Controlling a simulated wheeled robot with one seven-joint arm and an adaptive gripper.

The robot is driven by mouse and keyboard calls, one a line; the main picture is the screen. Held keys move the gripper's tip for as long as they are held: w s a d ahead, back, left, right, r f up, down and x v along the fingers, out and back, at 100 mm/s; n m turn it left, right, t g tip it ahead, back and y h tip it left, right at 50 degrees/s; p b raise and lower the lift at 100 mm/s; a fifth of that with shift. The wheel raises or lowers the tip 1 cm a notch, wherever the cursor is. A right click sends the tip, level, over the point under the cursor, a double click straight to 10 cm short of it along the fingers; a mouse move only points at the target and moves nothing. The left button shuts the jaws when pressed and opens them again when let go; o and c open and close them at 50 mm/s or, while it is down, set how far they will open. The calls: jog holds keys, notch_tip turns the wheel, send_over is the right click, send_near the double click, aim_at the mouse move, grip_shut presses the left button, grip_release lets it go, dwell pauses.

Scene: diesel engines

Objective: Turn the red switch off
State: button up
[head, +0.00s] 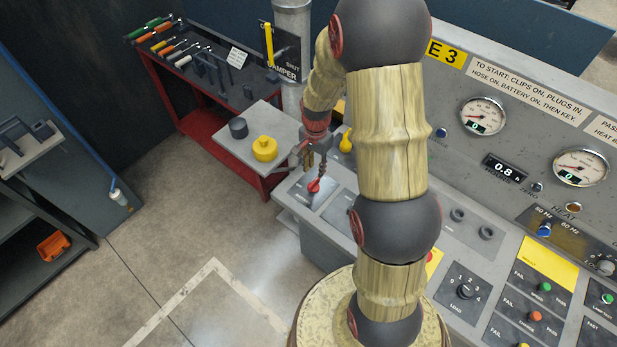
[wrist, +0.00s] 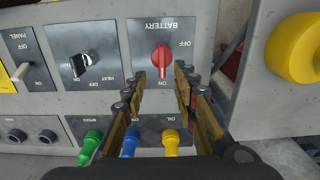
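The red switch (wrist: 162,60) is a rotary knob on a dark plate marked BATTERY, lettered upside down in the wrist view. Its long grip lies roughly up and down in that view, in line with the ON mark; OFF is at its upper right. In the head view the red switch (head: 314,186) sits on the console's left end, just below my gripper (head: 312,162). In the wrist view my gripper (wrist: 160,76) is open, its two fingers apart with the knob showing between and beyond their tips. I cannot tell whether they touch it.
Green (wrist: 90,143), blue (wrist: 130,143) and yellow (wrist: 171,140) plugs are near the fingers. A yellow round object (head: 265,148) stands on the neighbouring grey surface. A red tool bench (head: 190,112) is behind.

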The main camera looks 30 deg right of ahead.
aim_at(314, 182)
jog(key=shift+w+f, duration=0.15)
jog(key=shift+f, duration=0.15)
notch_tip(314, 182, down, 8)
jog(key=shift+w+r, duration=0.1)
jog(key=shift+r, duration=0.15)
jog(key=shift+c, duration=1.3)
jog(key=c, duration=0.4)
grip_shut()
